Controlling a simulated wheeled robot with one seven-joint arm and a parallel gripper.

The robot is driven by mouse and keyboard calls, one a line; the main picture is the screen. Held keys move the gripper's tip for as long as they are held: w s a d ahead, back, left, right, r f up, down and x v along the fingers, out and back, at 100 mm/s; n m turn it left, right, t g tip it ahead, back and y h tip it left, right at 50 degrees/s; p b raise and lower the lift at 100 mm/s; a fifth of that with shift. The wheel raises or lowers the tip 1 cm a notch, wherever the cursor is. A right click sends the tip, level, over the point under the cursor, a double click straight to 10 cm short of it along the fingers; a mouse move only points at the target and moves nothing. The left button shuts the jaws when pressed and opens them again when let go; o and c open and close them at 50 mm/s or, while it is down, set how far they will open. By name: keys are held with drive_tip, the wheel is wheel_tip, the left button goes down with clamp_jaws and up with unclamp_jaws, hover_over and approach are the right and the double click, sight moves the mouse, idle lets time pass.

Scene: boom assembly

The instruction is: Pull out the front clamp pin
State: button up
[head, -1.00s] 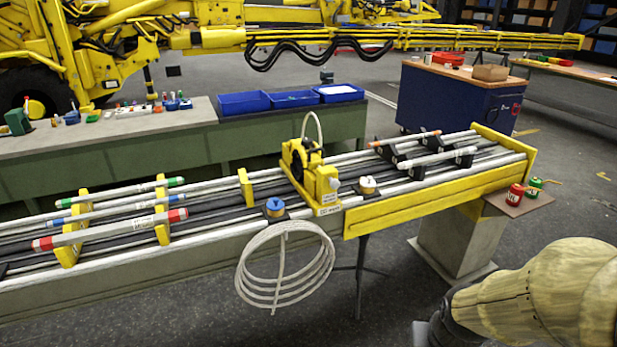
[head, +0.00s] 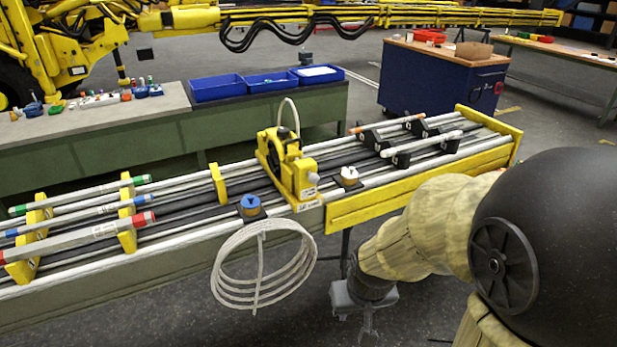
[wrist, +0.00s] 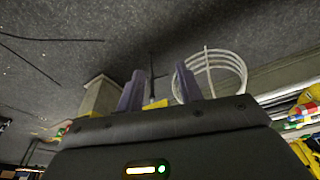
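The boom section (head: 425,187) lies along the bench with a yellow clamp-like unit (head: 283,165) around its middle. A small white knob (head: 312,178) sticks out of that unit's front side. A blue-topped knob (head: 250,204) and a white-topped knob (head: 349,175) sit on either side of it. I cannot tell which part is the front clamp pin. My gripper (head: 368,322) hangs low in front of the bench, below the boom and apart from it. In the wrist view its two fingers (wrist: 160,88) stand apart with nothing between them.
A coiled white hose (head: 263,268) hangs from the boom's front, left of my gripper. Black cradles (head: 398,160) carry tubes at the right. Marked tubes (head: 95,233) rest in yellow holders at the left. Blue bins (head: 268,84) and a blue cabinet (head: 440,82) stand behind.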

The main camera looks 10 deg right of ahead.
drive_tip(key=shift+o, duration=0.2)
drive_tip(key=shift+s, duration=0.1)
drive_tip(key=o, duration=0.3)
drive_tip(key=shift+o, duration=0.3)
drive_tip(key=w+d+f+t+b, duration=0.1)
drive_tip(key=w+t, duration=0.3)
drive_tip(key=w, duration=0.7)
drive_tip(key=w+d+f+t+b, duration=0.1)
drive_tip(key=w+d+t+b, duration=0.2)
drive_tip(key=w, duration=0.9)
drive_tip(key=shift+w+d+f+t+b, duration=0.3)
drive_tip(key=shift+d+t+b, duration=0.1)
drive_tip(key=shift+d+t, duration=0.15)
drive_tip(key=w+f+n+t+y+b, duration=0.1)
drive_tip(key=w+n+t+y+b, duration=0.2)
drive_tip(key=w, duration=0.8)
drive_tip(key=t+y+b, duration=0.1)
drive_tip(key=t+y, duration=0.1)
drive_tip(key=t, duration=0.1)
drive_tip(key=shift+w+n+y, duration=0.3)
drive_tip(key=shift+w, duration=0.1)
drive_tip(key=shift+d+t, duration=0.1)
drive_tip(key=shift+t, duration=0.15)
drive_tip(key=shift+w, duration=0.1)
